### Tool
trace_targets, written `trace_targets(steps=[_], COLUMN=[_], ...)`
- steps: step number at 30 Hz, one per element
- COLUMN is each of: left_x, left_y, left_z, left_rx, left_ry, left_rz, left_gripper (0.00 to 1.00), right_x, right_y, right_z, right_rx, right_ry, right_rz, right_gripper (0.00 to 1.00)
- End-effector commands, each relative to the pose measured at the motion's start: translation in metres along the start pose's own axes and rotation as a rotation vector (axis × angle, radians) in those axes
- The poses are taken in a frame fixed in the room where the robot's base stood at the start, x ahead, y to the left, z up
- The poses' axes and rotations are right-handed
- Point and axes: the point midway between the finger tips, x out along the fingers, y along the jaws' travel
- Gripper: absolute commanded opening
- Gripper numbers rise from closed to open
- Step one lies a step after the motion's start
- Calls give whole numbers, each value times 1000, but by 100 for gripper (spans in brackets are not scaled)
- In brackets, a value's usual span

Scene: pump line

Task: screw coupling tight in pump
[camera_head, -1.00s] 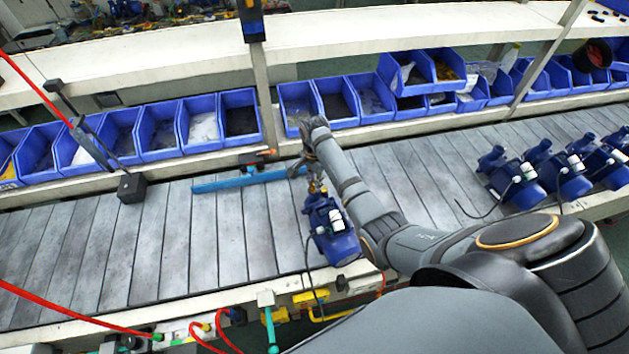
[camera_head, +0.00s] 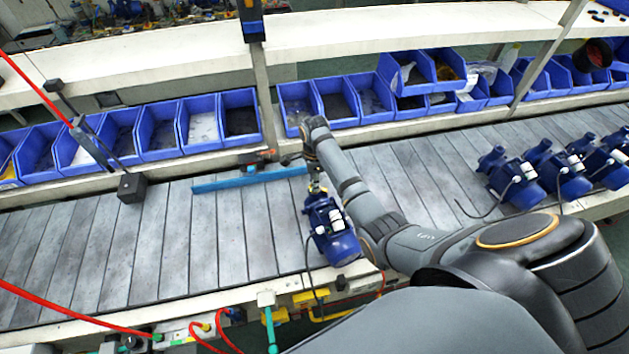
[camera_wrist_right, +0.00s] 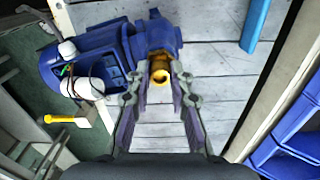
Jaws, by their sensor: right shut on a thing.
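The blue pump (camera_head: 331,232) stands on the slatted conveyor in front of my right arm. It also shows in the right wrist view (camera_wrist_right: 100,58), with its open terminal box and a white fitting. The brass coupling (camera_wrist_right: 160,68) is at the pump's port, between the fingertips of my right gripper (camera_wrist_right: 160,85). The gripper is shut on it. In the head view my right gripper (camera_head: 314,178) is small and partly hidden by my arm, just above the pump's far end. How far the coupling is threaded in cannot be seen. My left gripper is not in view.
A blue bar (camera_head: 250,179) lies across the conveyor (camera_head: 175,245) behind the pump. Several more blue pumps (camera_head: 512,180) stand at the right. Blue bins (camera_head: 200,122) line the shelf behind. The conveyor to the left is clear.

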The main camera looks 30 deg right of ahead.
Motion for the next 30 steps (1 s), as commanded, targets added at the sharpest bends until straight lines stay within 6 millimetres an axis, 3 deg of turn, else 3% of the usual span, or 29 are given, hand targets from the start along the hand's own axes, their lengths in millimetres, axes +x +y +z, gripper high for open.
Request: trace_targets(steps=[9, 16, 23, 24, 27, 30], left_x=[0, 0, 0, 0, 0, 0], left_y=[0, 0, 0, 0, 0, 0], left_z=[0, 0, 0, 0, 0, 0], left_rx=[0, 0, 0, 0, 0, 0], left_ry=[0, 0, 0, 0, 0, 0], left_rz=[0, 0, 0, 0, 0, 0], left_gripper=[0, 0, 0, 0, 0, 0], right_x=[0, 0, 0, 0, 0, 0], right_y=[0, 0, 0, 0, 0, 0], right_z=[0, 0, 0, 0, 0, 0], right_rx=[50, 318, 338, 337, 337, 336], right_ry=[0, 0, 0, 0, 0, 0], right_rz=[0, 0, 0, 0, 0, 0], right_gripper=[0, 0, 0, 26, 40, 41])
